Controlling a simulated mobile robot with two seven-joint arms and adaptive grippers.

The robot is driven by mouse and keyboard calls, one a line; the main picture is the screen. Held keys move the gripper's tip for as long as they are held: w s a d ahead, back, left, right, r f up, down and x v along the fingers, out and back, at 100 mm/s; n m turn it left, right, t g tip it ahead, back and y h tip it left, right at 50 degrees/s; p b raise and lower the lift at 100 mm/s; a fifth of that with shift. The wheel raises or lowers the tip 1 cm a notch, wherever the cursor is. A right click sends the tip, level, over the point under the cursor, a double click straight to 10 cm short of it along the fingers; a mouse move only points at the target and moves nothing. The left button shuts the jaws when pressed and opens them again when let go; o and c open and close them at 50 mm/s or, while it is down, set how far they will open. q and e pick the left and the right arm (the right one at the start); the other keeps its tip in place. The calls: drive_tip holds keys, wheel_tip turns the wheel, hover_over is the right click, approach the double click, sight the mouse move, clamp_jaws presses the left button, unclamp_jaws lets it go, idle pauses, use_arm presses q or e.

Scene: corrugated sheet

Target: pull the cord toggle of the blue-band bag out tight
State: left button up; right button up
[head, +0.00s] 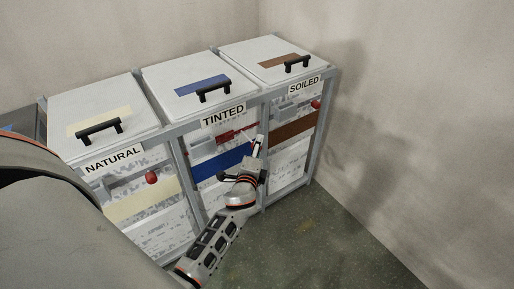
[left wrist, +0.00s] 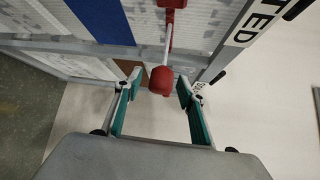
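The blue-band bag hangs in the middle bay under the TINTED label (head: 223,116), with its blue band (head: 222,163) across the front. A red fitting (head: 228,136) sits above the band. In the left wrist view the red toggle (left wrist: 162,80) sits at the end of a pale cord or rod running from a red mount; the blue band (left wrist: 102,20) is beside it. My left gripper (head: 258,145) is in front of this bay. Its two fingers (left wrist: 159,93) are open, one on each side of the toggle, with visible gaps. My right gripper is not in view.
The NATURAL bay (head: 113,159) at left and the SOILED bay (head: 303,86) at right have red knobs of their own. The grey frame (head: 313,140) has posts between bays. Black-handled lids (head: 208,80) top it. Walls stand behind and right; floor (head: 330,240) at front right is clear.

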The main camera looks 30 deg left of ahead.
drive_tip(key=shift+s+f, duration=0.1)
use_arm(q)
drive_tip(key=v, duration=1.2)
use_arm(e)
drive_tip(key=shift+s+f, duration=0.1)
